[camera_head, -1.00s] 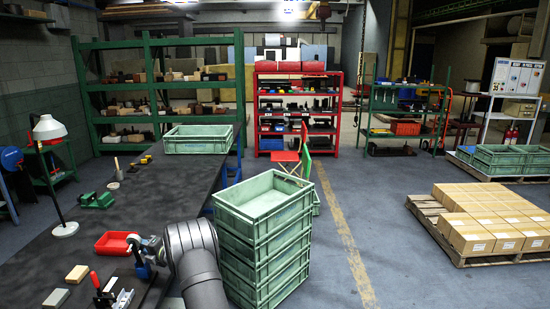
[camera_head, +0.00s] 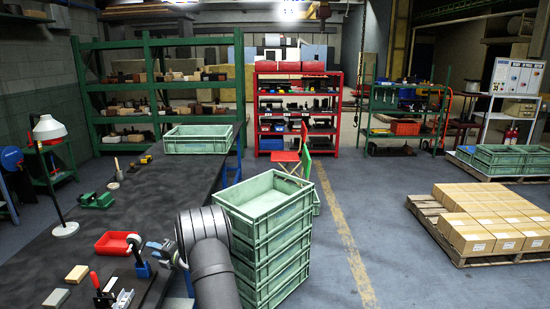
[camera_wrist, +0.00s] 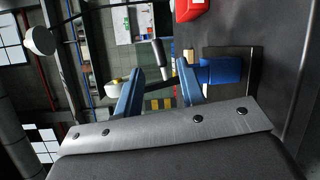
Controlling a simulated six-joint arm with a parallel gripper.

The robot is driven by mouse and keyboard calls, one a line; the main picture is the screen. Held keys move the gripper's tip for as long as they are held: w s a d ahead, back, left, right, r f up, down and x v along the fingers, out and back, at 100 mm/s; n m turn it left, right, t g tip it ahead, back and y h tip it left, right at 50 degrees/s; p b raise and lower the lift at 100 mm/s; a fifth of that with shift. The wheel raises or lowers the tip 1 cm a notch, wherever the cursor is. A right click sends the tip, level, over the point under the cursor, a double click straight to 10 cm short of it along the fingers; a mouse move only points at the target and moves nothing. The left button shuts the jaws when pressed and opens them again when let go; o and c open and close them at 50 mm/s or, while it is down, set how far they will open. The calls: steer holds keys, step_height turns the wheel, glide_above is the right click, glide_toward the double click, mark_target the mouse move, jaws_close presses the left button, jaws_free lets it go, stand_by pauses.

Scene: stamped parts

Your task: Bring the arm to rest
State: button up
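My arm bends at the bench edge, in front of the stacked green crates.
A red tray (camera_head: 114,243), a tan block (camera_head: 77,274), a grey block (camera_head: 56,298) and a red-handled clamp (camera_head: 97,284) lie on the bench. A lamp (camera_head: 50,130) stands at the left. Green crates (camera_head: 268,235) are stacked close on the right of my arm.

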mark_target(142, 248)
steer(key=f+v, duration=0.1)
steer(key=v, duration=1)
steer(key=x, duration=1.2)
steer(key=r+x, duration=0.1)
steer(key=x, duration=0.5)
steer(key=shift+a, duration=0.2)
steer(key=shift+s+d+r+n+y, duration=0.15)
steer(key=shift+s+n+y, duration=0.15)
steer(key=shift+n, duration=0.2)
steer(key=shift+s+d+r+n+y, duration=0.1)
steer(key=shift+s+n+y, duration=0.15)
steer(key=shift+n, duration=0.25)
steer(key=s+d+n+g, duration=0.2)
steer(key=d+n, duration=0.4)
steer(key=d, duration=0.8)
steer(key=s+d+n+g+y, duration=0.1)
steer(key=s+d+n, duration=0.3)
steer(key=d, duration=0.9)
steer(key=shift+d+n+g, duration=0.35)
steer(key=shift+n+g, duration=0.15)
steer(key=shift+n, duration=0.7)
steer(key=shift+o, duration=0.4)
steer(key=shift+s+f+y, duration=0.1)
steer(key=shift+y, duration=0.15)
